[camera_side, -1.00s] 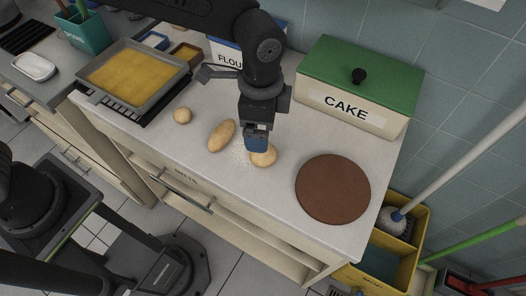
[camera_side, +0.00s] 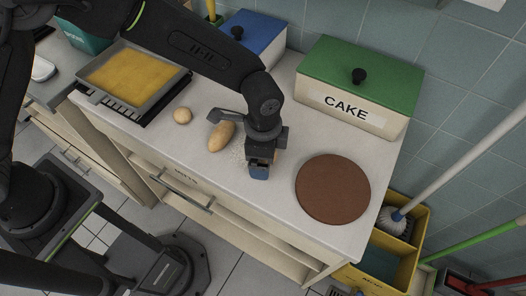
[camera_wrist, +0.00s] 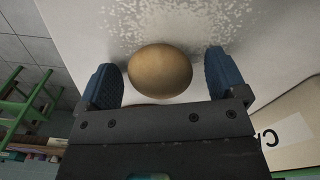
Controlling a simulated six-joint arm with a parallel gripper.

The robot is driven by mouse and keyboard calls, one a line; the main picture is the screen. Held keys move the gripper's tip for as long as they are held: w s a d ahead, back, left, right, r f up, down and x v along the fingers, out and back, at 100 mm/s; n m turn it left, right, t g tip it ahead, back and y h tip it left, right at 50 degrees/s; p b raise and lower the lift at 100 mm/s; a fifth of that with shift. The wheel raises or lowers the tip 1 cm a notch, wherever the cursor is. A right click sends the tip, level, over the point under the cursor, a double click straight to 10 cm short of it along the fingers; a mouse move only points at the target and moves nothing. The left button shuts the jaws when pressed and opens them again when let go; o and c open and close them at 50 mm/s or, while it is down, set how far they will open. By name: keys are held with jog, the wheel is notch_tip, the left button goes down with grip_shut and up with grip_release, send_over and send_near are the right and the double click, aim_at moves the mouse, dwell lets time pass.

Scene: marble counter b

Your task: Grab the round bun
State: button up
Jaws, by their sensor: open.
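A round, golden-brown bun (camera_wrist: 160,70) lies between the two blue fingers of my gripper (camera_wrist: 164,72) in the wrist view. The fingers are apart, with a gap on each side of the bun. In the side view my gripper (camera_side: 259,171) is low over the counter and hides nearly all of this bun. A smaller round bun (camera_side: 182,115) lies to the left on the counter. An oblong bun (camera_side: 221,136) lies between it and my gripper.
A brown round board (camera_side: 333,189) lies to the right. A green-lidded CAKE box (camera_side: 350,100) stands behind it. A baking tray (camera_side: 133,78) is at the back left, with a blue-lidded box (camera_side: 250,38) at the back. Flour is dusted near the oblong bun.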

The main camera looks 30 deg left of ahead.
jog(key=c, duration=1)
jog(key=shift+r, duration=0.1)
